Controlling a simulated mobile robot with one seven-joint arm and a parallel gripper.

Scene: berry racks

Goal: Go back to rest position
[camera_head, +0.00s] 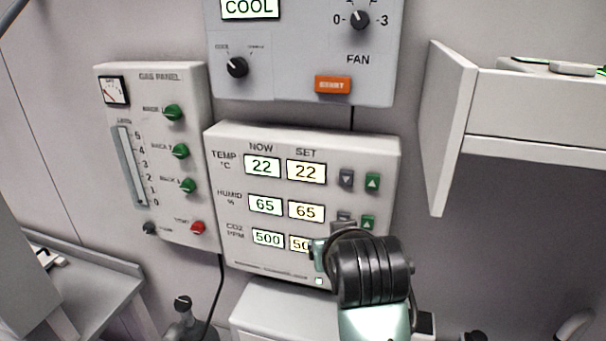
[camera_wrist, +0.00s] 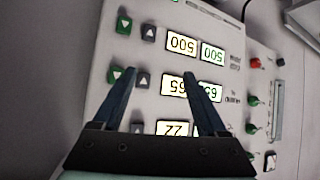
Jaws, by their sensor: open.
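My gripper shows in the wrist view (camera_wrist: 158,88) with its two dark fingers spread apart and nothing between them. It points at the climate panel (camera_wrist: 150,60), which appears upside down there. In the head view my dark, ribbed wrist is in front of the lower right of the climate panel (camera_head: 222,150) and hides part of the CO2 row. The fingertips are hidden in the head view. The panel's displays read TEMP 22 and 22, HUMID 65 and 65, and CO2 500, with the CO2 set value partly covered.
A gas panel (camera_head: 118,165) with green knobs hangs to the left. A control box (camera_head: 290,85) with an orange button (camera_head: 332,84) is above. A white shelf unit (camera_head: 458,120) juts out at the right. A grey bench (camera_head: 95,285) stands at lower left.

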